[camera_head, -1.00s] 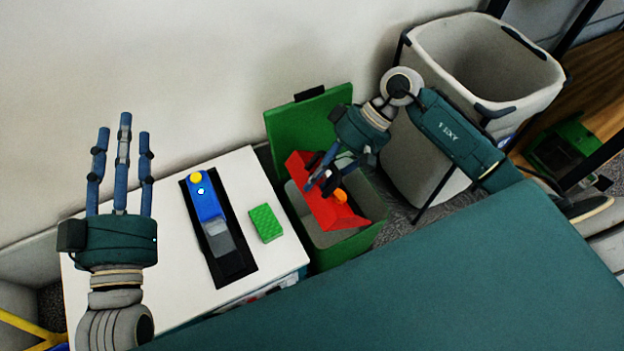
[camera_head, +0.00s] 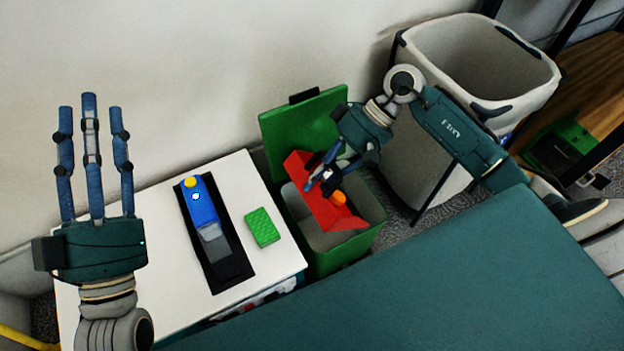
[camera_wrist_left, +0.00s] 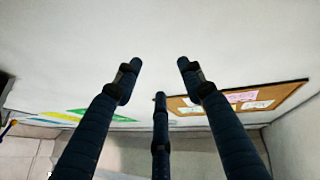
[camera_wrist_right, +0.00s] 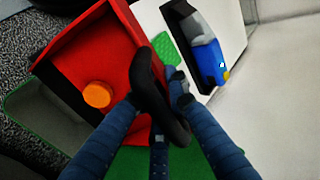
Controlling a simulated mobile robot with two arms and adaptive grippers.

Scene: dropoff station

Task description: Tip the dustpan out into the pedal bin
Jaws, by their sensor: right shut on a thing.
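The red dustpan (camera_head: 318,208) is over the open green pedal bin (camera_head: 350,252) in the head view, its pan reaching across the bin's mouth. An orange round piece (camera_head: 339,198) is in the pan; it also shows in the right wrist view (camera_wrist_right: 97,94). My right gripper (camera_head: 322,182) is shut on the dustpan's black handle (camera_wrist_right: 158,100). The bin's green lid (camera_head: 300,130) stands up at the back, against the wall side.
A white table (camera_head: 190,290) left of the bin holds a blue and grey device (camera_head: 203,208) on a black mat and a green sponge (camera_head: 262,228). A large grey hamper (camera_head: 425,165) stands right of the bin, behind my right arm.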

